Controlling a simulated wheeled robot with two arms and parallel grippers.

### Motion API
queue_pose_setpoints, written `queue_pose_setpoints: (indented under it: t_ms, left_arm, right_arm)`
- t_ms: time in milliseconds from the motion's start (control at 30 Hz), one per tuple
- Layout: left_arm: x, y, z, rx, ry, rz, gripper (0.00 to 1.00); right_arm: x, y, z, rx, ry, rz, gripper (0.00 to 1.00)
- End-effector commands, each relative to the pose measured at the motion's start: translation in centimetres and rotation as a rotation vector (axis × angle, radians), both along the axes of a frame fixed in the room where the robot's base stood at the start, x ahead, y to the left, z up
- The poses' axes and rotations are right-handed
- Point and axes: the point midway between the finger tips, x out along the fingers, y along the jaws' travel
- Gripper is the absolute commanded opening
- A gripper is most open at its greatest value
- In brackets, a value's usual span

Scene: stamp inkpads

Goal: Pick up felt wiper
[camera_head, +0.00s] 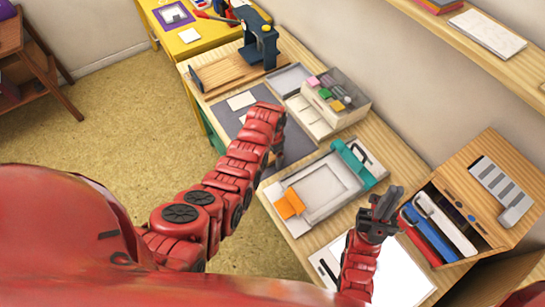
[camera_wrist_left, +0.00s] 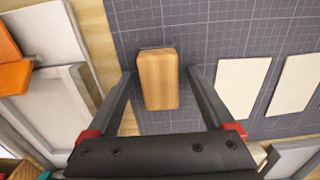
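A rounded wooden block with a thin dark edge, which looks like the felt wiper (camera_wrist_left: 158,82), lies on the dark grid mat (camera_wrist_left: 225,30) in the left wrist view. My left gripper (camera_wrist_left: 159,70) is open, with one finger on each side of the block and a gap to it on both sides. In the head view my left gripper (camera_head: 278,158) points down at the mat (camera_head: 228,115), and my arm hides the block there. My right gripper (camera_head: 383,203) is above the right part of the table, its fingers apart and nothing seen between them.
Pale cards (camera_wrist_left: 243,88) lie on the mat beside the block. A grey tray (camera_head: 322,190) with an orange piece (camera_head: 290,204) stands near my left gripper. A wooden file box (camera_head: 470,180) is at the right.

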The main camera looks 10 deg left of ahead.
Motion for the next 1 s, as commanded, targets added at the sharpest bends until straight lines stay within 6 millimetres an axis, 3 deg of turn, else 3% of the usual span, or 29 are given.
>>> queue_pose_setpoints:
  t_ms: [67,467,1000]
  left_arm:
    - [-0.01,-0.01,0.0,0.0,0.0,0.0,0.71]
    - [0.01,-0.01,0.02,0.0,0.0,0.0,0.0]
    - [0.03,-0.03,0.75,0.0,0.0,0.0,0.0]
  right_arm:
    - [0.0,0.0,-0.01,0.0,0.0,0.0,0.0]
    - [0.0,0.0,0.0,0.0,0.0,0.0,0.0]
    - [0.0,0.0,-0.7,0.0,0.0,0.0,0.0]
